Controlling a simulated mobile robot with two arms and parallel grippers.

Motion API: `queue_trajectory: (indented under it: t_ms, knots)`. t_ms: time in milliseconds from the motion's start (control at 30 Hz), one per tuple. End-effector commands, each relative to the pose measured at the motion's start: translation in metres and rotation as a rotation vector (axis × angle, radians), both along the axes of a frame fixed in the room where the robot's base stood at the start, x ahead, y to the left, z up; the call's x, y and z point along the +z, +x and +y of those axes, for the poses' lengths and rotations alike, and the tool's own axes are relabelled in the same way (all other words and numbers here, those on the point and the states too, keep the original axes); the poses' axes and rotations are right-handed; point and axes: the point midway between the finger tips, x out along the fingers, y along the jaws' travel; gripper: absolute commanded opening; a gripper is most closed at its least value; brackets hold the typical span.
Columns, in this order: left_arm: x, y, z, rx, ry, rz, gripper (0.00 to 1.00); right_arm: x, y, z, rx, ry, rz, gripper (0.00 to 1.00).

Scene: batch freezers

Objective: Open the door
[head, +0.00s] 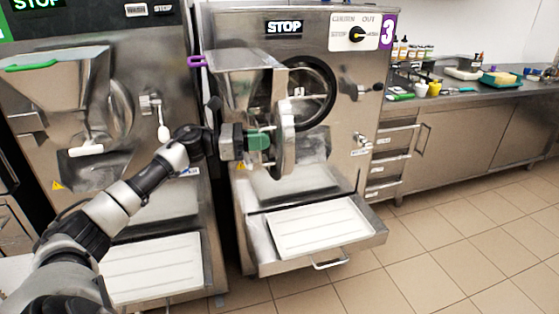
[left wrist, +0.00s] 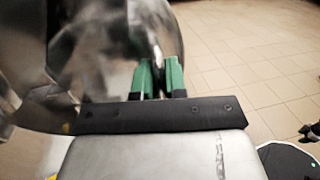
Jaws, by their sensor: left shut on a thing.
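The round metal door (head: 287,137) of the freezer marked 3 (head: 340,110) stands swung out and shows nearly edge-on in the head view. Beside it, part of the dark-rimmed round opening (head: 322,92) is uncovered. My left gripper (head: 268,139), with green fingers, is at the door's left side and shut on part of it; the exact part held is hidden. In the left wrist view the green fingers (left wrist: 160,78) are close together against the shiny curved door (left wrist: 100,45). My right gripper is in neither view.
A metal hopper (head: 240,75) sits beside the door. A pulled-out drawer with a white tray (head: 320,226) juts out below. Another freezer (head: 65,110) stands at the left. A counter (head: 470,98) with bottles and cups is at the right. The tiled floor (head: 455,240) at right is clear.

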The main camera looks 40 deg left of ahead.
Motion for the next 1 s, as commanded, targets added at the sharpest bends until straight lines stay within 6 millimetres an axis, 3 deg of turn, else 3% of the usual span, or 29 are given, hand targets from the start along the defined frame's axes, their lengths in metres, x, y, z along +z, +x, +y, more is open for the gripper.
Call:
queue_trajectory:
  t_ms: [33, 333, 967, 1000]
  knots:
    - [-0.008, -0.005, 0.007, -0.025, 0.0, -0.006, 0.0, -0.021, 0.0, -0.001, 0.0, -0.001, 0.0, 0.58]
    - [-0.003, -0.028, 0.034, -0.057, 0.0, -0.002, 0.0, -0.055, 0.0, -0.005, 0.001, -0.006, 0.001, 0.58]
    - [0.003, -0.035, 0.045, -0.054, -0.003, -0.003, 0.0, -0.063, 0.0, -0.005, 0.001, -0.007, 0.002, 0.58]
    - [0.003, -0.035, 0.045, -0.054, -0.003, -0.003, 0.16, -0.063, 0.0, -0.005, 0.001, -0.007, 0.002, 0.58]
